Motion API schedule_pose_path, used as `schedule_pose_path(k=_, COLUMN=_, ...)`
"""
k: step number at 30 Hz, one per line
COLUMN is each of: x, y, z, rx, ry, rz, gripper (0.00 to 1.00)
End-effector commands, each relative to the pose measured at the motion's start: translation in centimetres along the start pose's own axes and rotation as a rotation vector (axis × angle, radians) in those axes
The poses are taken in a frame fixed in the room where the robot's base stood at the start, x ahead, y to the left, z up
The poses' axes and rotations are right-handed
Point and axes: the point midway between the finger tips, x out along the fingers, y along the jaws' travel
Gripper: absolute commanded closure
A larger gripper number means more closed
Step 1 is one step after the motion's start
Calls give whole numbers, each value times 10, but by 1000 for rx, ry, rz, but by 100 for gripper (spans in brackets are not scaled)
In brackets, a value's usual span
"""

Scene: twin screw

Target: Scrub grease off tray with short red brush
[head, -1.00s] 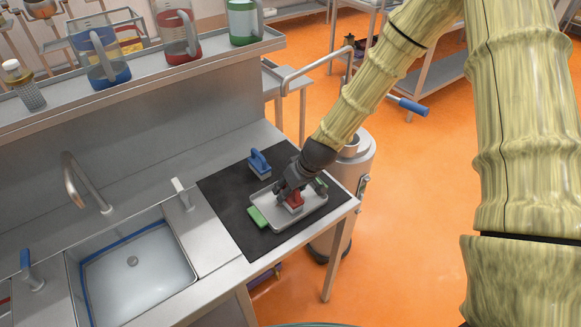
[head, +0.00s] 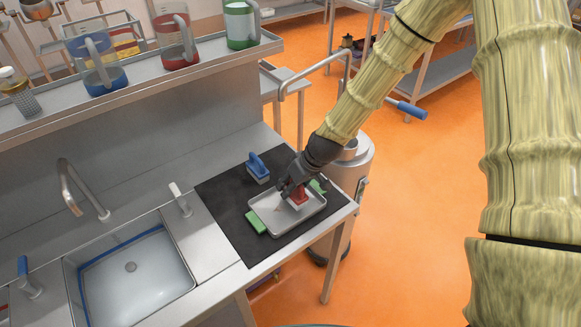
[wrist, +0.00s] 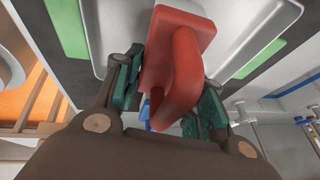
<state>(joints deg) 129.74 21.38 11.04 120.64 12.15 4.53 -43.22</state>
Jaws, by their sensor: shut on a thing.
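My gripper (head: 291,190) is shut on the short red brush (head: 298,196), above or on the grey metal tray (head: 275,230). In the wrist view the red brush handle (wrist: 181,75) sits between the two dark green finger pads. The tray (wrist: 115,22) lies behind it. I cannot tell for certain whether the bristles touch the tray. A small brownish mark, perhaps grease, shows on the tray left of the brush. The tray lies on a black mat (head: 222,205).
A blue-handled brush (head: 257,168) stands on the mat behind the tray. Green blocks lie at the tray's front left (head: 256,222) and right (head: 317,186). The sink (head: 130,275) with its faucet (head: 80,190) is to the left. A shelf holds several jugs.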

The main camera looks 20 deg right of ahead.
Motion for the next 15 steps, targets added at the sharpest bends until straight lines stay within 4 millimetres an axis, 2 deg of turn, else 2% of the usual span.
schedule_pose_path(k=1, x=-7, y=-1, z=-3, rx=1, ry=1, rz=1, gripper=83)
schedule_pose_path(k=15, x=-44, y=-13, z=-21, rx=-6, ry=-1, rz=-2, gripper=83)
